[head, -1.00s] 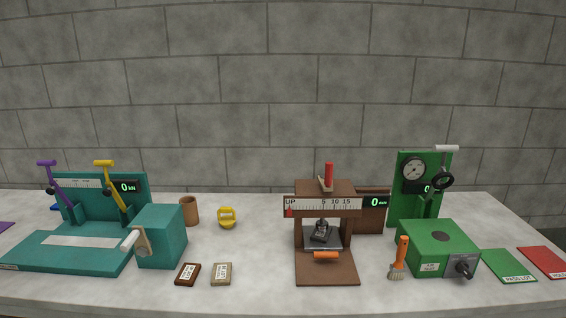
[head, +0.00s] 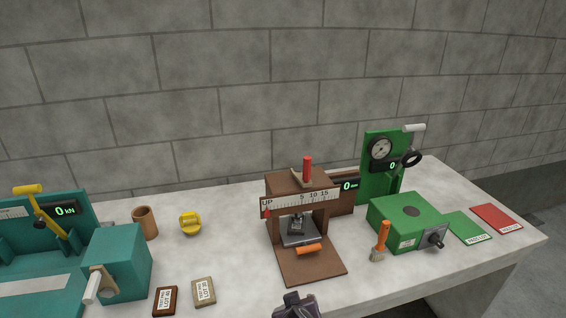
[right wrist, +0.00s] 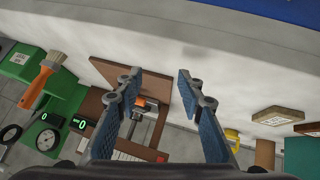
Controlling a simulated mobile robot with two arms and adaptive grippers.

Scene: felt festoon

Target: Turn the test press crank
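Several presses stand on the table. The teal machine at left has a box (head: 118,262) with a crank with a white handle (head: 93,287) on its front. The brown press (head: 300,220) in the middle has an upright red handle (head: 307,168) on top and an orange grip (head: 309,249) low at its front. The green press box (head: 405,222) at right has a dark knob (head: 435,238). Part of my right gripper (head: 296,307) shows at the bottom edge, in front of the brown press. In the right wrist view its fingers (right wrist: 160,88) are apart and empty. My left gripper is out of view.
Two labelled blocks (head: 204,291) lie near the front edge. A brown cup (head: 145,222) and a yellow object (head: 190,223) stand behind them. An orange-handled brush (head: 380,241) lies beside the green box. Green (head: 468,228) and red (head: 496,218) mats lie at right.

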